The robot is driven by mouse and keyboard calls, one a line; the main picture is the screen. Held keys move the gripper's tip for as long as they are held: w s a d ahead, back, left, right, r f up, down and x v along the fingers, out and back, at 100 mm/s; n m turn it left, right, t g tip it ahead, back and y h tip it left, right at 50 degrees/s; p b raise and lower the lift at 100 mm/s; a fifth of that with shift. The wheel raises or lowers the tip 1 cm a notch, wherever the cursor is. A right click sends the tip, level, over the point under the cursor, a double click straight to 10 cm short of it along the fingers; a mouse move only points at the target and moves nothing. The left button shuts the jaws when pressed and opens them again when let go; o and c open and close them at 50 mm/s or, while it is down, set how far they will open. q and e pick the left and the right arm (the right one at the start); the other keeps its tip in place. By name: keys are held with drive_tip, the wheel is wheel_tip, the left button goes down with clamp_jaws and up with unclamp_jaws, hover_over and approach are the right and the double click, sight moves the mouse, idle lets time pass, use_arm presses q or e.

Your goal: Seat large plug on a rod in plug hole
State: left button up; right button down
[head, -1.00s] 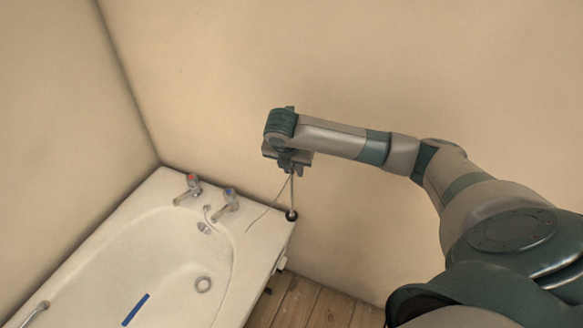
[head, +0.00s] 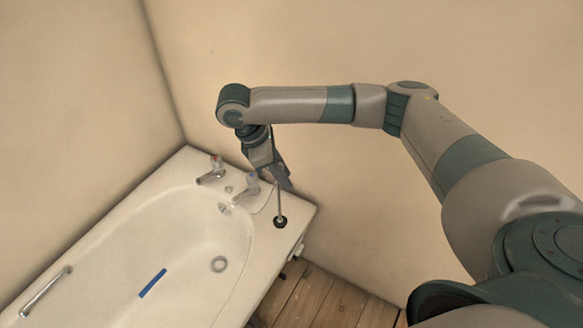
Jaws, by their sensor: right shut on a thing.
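The large plug (head: 280,222) is a dark disc at the lower end of a thin metal rod (head: 279,198). My right gripper (head: 281,180) is shut on the rod near its top, and the plug hangs below it. In the picture the plug lies over the bath's right corner rim; its height above the rim is hard to tell. The plug hole (head: 219,264) is a ringed round opening in the bath floor, lower left of the plug, with nothing over it. My left gripper is not in view.
The white bath (head: 130,222) has two taps, a red-topped one (head: 212,170) and another (head: 247,188) close to my right gripper. A grab handle (head: 47,290) is on the left side. A blue strip (head: 153,283) lies in the bath. Walls stand behind.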

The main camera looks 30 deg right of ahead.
drive_tip(key=s+a+r+m+g+y, duration=0.2)
drive_tip(key=s+a+r+m+y, duration=0.2)
drive_tip(key=s+r+m, duration=0.3)
drive_tip(key=shift+s+a+r+m+g, duration=0.3)
drive_tip(key=shift+s+a+m, duration=0.9)
drive_tip(key=shift+m, duration=2.1)
drive_tip(key=shift+s+d+f, duration=0.15)
drive_tip(key=shift+s+d, duration=0.25)
